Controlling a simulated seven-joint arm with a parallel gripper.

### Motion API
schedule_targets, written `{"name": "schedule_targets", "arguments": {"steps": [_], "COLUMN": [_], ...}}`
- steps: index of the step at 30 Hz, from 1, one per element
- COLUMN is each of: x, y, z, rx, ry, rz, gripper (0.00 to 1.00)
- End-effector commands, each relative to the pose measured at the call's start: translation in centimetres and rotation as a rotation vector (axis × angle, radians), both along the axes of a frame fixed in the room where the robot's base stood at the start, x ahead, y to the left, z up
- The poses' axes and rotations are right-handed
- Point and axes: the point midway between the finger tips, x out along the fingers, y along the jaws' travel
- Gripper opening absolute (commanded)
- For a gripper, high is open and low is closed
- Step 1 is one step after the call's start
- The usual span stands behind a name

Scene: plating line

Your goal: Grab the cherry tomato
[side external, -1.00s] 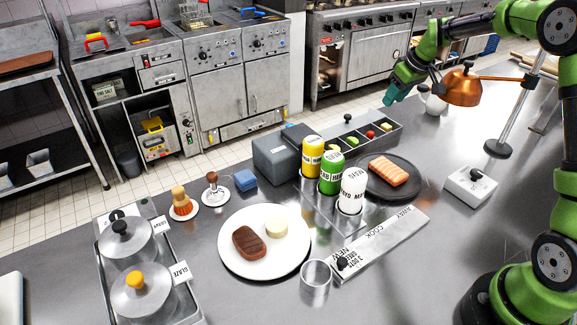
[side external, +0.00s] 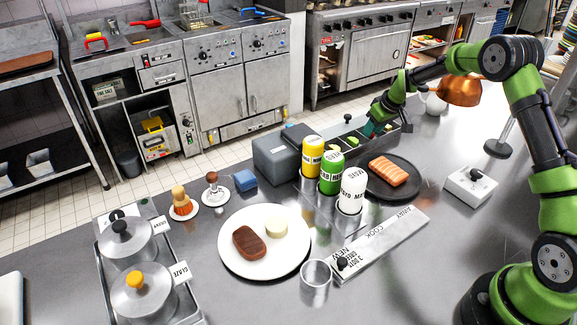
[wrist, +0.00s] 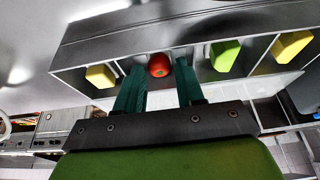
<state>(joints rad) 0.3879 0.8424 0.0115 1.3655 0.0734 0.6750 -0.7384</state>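The cherry tomato (wrist: 159,65) is small, red and round. It sits in one compartment of a grey divided tray (wrist: 180,32) in the wrist view. My gripper (wrist: 157,72) is open, with one teal fingertip on each side of the tomato in the picture. I see a gap on both sides, and I cannot tell how far the fingertips are above it. In the side view my gripper (side external: 374,127) is low over the right part of the tray and hides the tomato.
Neighbouring compartments hold a yellow cube (wrist: 101,76), a green piece (wrist: 225,54) and a yellow piece (wrist: 292,46). Thin dividers stand between them. Near the tray are the squeeze bottles (side external: 331,172), a dark plate with salmon (side external: 388,171) and a copper lamp (side external: 460,91).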

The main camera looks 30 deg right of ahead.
Motion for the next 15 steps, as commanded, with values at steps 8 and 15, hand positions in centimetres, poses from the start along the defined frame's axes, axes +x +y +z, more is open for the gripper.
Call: {"name": "schedule_targets", "arguments": {"steps": [8, 15], "x": [0.16, 0.13], "y": [-0.02, -0.01], "z": [-0.27, -0.26], "rx": [-0.001, -0.001], "ry": [-0.001, -0.001], "rz": [0.000, 0.000], "gripper": [0.36, 0.11]}}
